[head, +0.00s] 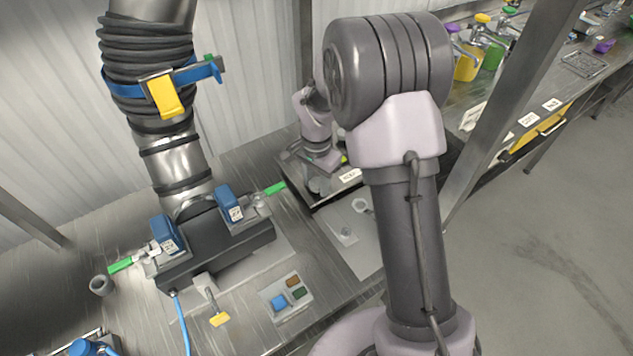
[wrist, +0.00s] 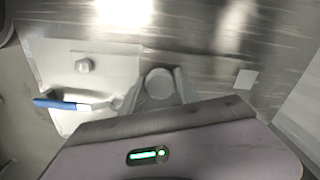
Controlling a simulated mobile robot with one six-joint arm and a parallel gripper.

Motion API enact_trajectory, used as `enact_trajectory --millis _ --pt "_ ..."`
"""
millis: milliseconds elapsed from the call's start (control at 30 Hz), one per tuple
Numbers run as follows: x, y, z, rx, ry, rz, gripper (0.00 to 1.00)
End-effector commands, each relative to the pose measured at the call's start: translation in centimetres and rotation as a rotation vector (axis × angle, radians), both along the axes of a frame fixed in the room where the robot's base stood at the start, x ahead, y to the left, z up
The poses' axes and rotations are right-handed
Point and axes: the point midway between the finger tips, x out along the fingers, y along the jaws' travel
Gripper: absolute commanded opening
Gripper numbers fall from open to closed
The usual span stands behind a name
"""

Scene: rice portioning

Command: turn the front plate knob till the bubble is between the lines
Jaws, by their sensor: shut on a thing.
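My gripper shows in the wrist view (wrist: 160,88), where its fingers are closed around a round grey knob-like piece (wrist: 160,76). I cannot tell for sure that this is the front plate knob. In the head view my gripper (head: 318,188) is small and reaches down at a dark, low, box-like unit (head: 312,205) with a white label. My own arm hides part of that unit's right side. I cannot make out a bubble or its lines in either view.
In the wrist view a pale plate (wrist: 110,55) carries a small round knob (wrist: 83,65), and a blue-handled tool (wrist: 58,104) lies across it. In the head view a large ribbed duct (head: 150,60) and blue clamps (head: 168,233) stand left. A post (head: 510,105) rises right.

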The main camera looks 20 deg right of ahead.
Motion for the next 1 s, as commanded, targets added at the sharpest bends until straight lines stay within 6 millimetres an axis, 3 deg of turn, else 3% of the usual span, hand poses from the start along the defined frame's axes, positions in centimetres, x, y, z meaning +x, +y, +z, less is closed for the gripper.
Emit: enact_trajectory --millis 233,267,333,367,633,733,867,1000 --pt "0.0 0.0 0.0 0.0 0.001 0.0 0.0" --pt "0.0 0.0 0.0 0.0 0.001 0.0 0.43" --pt "0.0 0.0 0.0 0.0 0.001 0.001 0.57" --pt "0.0 0.0 0.0 0.001 0.001 0.001 0.59" --pt "0.0 0.0 0.0 0.0 0.0 0.001 0.59" --pt "0.1 0.0 1.1 0.0 -0.002 0.001 0.59" --pt "0.1 0.0 4.9 0.0 -0.004 -0.001 0.59" --pt "0.1 0.0 9.9 0.001 -0.004 0.0 0.59"
